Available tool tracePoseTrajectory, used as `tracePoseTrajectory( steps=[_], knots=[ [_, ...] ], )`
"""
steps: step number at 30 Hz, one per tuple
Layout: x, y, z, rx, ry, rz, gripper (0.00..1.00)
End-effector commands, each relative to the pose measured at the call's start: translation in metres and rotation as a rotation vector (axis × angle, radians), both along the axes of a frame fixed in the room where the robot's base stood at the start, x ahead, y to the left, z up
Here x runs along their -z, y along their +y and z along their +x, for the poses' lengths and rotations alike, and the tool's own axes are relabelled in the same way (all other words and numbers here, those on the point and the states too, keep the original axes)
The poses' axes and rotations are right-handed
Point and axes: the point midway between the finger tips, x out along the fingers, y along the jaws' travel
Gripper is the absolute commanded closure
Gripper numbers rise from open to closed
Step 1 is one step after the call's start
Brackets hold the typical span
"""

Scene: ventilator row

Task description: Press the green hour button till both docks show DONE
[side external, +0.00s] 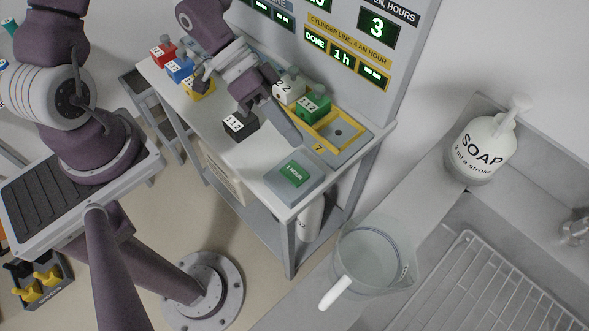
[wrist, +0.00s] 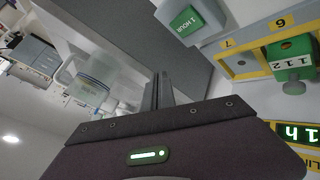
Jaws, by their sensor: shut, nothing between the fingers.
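The green 1 HOUR button (side external: 295,172) sits on a grey box near the bench's front corner. It also shows in the wrist view (wrist: 186,21). My gripper (side external: 296,141) is shut and empty, its tips apart from the button and behind it in the side view. In the wrist view my shut fingers (wrist: 159,78) point toward the bench edge. The display (side external: 341,56) under "CYCLINDER LINE, 4 AN HOUR" reads DONE, 1h and dashes. A green 112 block (side external: 313,107) sits at yellow-framed dock 6; dock 7 (wrist: 246,66) looks empty.
A black 112 block (side external: 240,126) and a white block (side external: 288,88) stand close to my gripper. Red (side external: 163,54), blue (side external: 180,69) and yellow (side external: 199,87) blocks line the bench's far end. A jug (side external: 372,262) and soap bottle (side external: 482,148) stand right, beside a sink.

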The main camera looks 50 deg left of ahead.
Motion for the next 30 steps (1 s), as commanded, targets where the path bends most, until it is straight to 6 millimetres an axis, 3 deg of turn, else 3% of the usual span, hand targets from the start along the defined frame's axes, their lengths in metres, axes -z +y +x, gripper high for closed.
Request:
tracePoseTrajectory(
  steps=[11,24,30],
  knots=[
    [0.003,-0.001,-0.001,0.002,0.003,-0.005,1.0],
    [0.064,0.0,-0.002,0.003,0.005,-0.001,1.0],
    [0.083,-0.001,-0.001,0.001,0.002,-0.003,1.0]
  ],
)
